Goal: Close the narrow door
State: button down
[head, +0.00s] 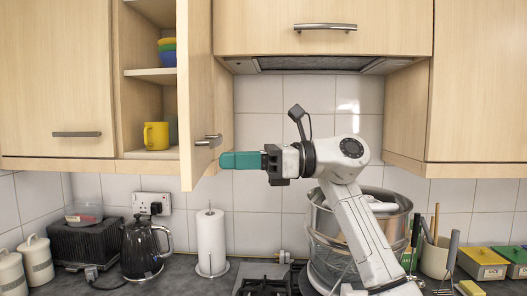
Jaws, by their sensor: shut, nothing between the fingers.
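The narrow door (195,80) is light wood and stands open, swung out toward me from the upper cabinet. Its metal bar handle (208,141) is near the bottom. My gripper (224,160) has teal fingers, shut and empty, pointing left. The fingertips are beside the door's lower right part, just below and right of the handle. I cannot tell whether they touch the door. The open cabinet shows a yellow mug (156,135) on its lower shelf and stacked coloured bowls (167,52) above.
A range hood (320,64) is above my arm, with a closed cabinet (407,105) to its right. Below are a large metal pot (375,215), a paper towel roll (211,240) and a black kettle (142,247). The tiled wall behind the gripper is clear.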

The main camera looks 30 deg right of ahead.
aim_at(197, 162)
jog(key=p+x, duration=0.1)
jog(key=x, duration=0.1)
jog(key=shift+w+a+r, duration=0.1)
jog(key=shift+a+r, duration=0.05)
jog(key=shift+a, duration=0.1)
jog(key=shift+w+a, duration=0.3)
jog(key=shift+a, duration=0.25)
jog(key=shift+a, duration=0.1)
